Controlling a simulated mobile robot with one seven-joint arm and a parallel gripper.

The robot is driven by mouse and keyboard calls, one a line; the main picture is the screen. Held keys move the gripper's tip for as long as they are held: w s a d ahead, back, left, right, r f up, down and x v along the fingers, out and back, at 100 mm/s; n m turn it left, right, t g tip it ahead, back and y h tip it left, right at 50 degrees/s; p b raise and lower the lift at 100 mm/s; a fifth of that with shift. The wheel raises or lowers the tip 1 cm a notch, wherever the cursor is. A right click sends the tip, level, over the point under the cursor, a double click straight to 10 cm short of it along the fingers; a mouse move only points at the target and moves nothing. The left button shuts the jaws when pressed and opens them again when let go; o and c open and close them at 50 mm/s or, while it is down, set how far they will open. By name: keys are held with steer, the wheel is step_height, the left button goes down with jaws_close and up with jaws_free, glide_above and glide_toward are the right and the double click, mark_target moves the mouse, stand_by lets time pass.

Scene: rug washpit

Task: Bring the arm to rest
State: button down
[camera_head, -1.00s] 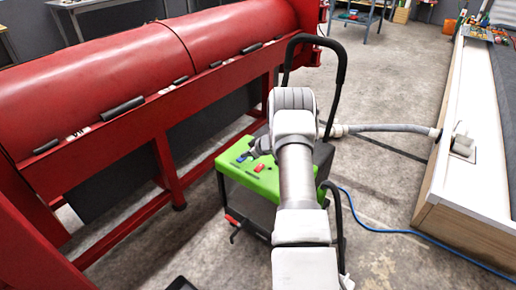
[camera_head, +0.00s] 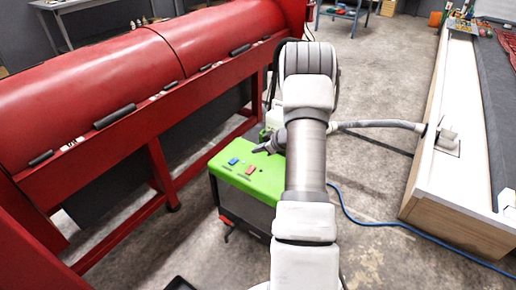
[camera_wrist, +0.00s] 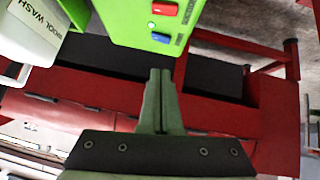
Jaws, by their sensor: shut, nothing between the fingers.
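My gripper (camera_head: 262,149) shows dark and small in the head view, left of my arm and over the far right part of the green-topped cart (camera_head: 262,184). In the wrist view my gripper's fingers (camera_wrist: 160,74) are together, with nothing between them. The cart's green panel (camera_wrist: 140,24) is ahead of them there, with a red button (camera_wrist: 164,8) and a blue button (camera_wrist: 161,38). In the head view the blue button (camera_head: 233,161) and red button (camera_head: 250,170) lie left of the gripper. My arm hides the cart's right side.
A large red drum machine (camera_head: 120,90) fills the left. A white jug marked wool wash (camera_wrist: 25,40) stands by the panel. A grey hose (camera_head: 375,125) runs to a white-topped bench (camera_head: 425,185) at the right. A blue cable (camera_head: 400,230) crosses the otherwise open floor.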

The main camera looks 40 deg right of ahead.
stand_by(0.4)
steer(key=w+a+r+m+h, duration=0.1)
steer(key=w+r+h, duration=0.1)
steer(key=r, duration=0.6)
steer(key=w+a+r+m+h, duration=0.1)
steer(key=r+h, duration=0.1)
steer(key=r, duration=0.6)
steer(key=s+a+r+m+h, duration=0.1)
steer(key=s+a+r, duration=0.15)
steer(key=r, duration=0.25)
steer(key=s+a+r+m+h, duration=0.1)
steer(key=s+a+r, duration=0.1)
steer(key=a+r, duration=0.3)
steer(key=s+a+r+g+y, duration=0.1)
steer(key=s+a+r+y, duration=0.1)
steer(key=s+a, duration=0.9)
steer(key=s+a+r+g+y, duration=0.2)
steer(key=s+a, duration=0.9)
steer(key=s, duration=0.5)
steer(key=shift+s+a+m, duration=0.15)
steer(key=shift+a+m, duration=0.1)
steer(key=shift+m, duration=0.05)
steer(key=shift+d+r, duration=0.1)
steer(key=shift+d, duration=0.1)
